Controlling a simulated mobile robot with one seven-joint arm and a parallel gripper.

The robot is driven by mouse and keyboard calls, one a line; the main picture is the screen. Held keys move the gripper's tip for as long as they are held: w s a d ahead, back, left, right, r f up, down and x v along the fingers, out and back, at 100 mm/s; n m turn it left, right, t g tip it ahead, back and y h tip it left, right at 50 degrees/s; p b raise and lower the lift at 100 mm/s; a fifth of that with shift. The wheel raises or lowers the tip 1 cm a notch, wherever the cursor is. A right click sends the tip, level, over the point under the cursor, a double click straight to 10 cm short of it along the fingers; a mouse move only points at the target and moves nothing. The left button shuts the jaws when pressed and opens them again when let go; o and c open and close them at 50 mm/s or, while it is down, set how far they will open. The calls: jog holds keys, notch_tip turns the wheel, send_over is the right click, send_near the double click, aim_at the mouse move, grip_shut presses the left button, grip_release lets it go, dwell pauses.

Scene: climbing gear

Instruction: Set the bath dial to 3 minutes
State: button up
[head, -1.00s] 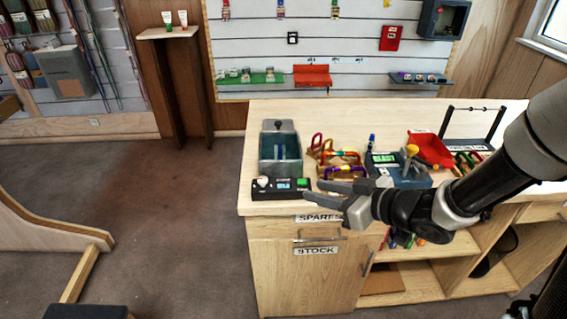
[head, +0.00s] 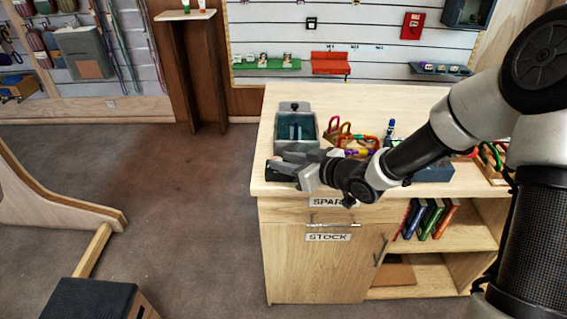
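The bath is a grey open-topped tank (head: 295,128) near the left end of the bench top, with a bluish inside. In front of it lies its black control box, which showed a round pale dial, a small display and a green button in the earlier view. My gripper (head: 282,163) is now over this box, with its fingers pointing left. The fingers and wrist hide the dial, display and button. I cannot tell whether the fingers touch the dial or how far apart they are.
On the bench (head: 262,150) right of the tank are coloured carabiners (head: 358,146) and a blue bottle (head: 390,130), partly behind my arm. Books (head: 425,218) stand on the shelf below. A dark box (head: 92,300) is on the floor at lower left.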

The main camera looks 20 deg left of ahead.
jog(key=shift+w+a+f, duration=0.15)
jog(key=shift+w+a, duration=0.05)
jog(key=shift+a, duration=0.2)
jog(key=c, duration=0.7)
